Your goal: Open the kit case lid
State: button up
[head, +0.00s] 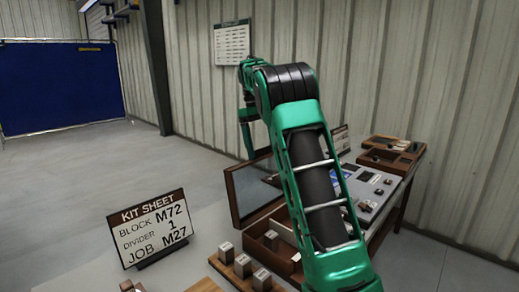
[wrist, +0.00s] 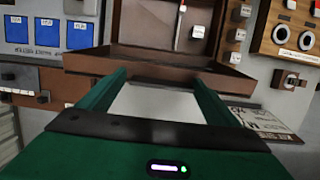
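The brown kit case (head: 259,234) sits on the table, partly hidden behind my arm. Its framed lid (head: 250,192) stands raised, steeply tilted, at the case's far left side. In the head view, my gripper (head: 247,148) hangs down above and beyond the lid, apart from it as far as I can see. In the wrist view, my gripper (wrist: 158,76) has two green fingers spread wide with nothing clearly held between them. A brown wooden edge (wrist: 150,62) crosses just beyond the fingertips; I cannot tell whether they touch it.
A kit sheet sign (head: 155,228) stands at the front left. Labelled blocks (head: 243,265) sit on a wooden rack in front of the case. Wooden trays (head: 394,150) stand at the table's back right. A corrugated wall rises behind, and the floor at left is open.

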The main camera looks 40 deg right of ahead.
jog(key=shift+s+a+f, duration=0.15)
jog(key=shift+a+f, duration=0.1)
jog(key=shift+f, duration=0.55)
jog(key=shift+r, duration=0.1)
jog(key=shift+w+r, duration=0.2)
jog(key=shift+r, duration=0.1)
jog(key=v, duration=0.8)
jog(key=shift+d, duration=0.3)
jog(key=shift+r, duration=0.15)
jog(key=s+a+f+m+t+y, duration=0.1)
jog(key=s+f+m, duration=0.1)
jog(key=s, duration=0.8)
jog(key=s+a+f+m+t, duration=0.1)
jog(key=s+a+f+m, duration=0.15)
jog(key=s, duration=0.75)
jog(key=s+a+f+m, duration=0.2)
jog(key=s+a+f, duration=0.2)
jog(key=s+f, duration=0.4)
jog(key=s+a+f+m, duration=0.2)
jog(key=s+f, duration=0.6)
jog(key=s, duration=0.7)
jog(key=shift+s+a+f+t, duration=0.25)
jog(key=shift+a+t, duration=0.15)
jog(key=shift+a, duration=0.45)
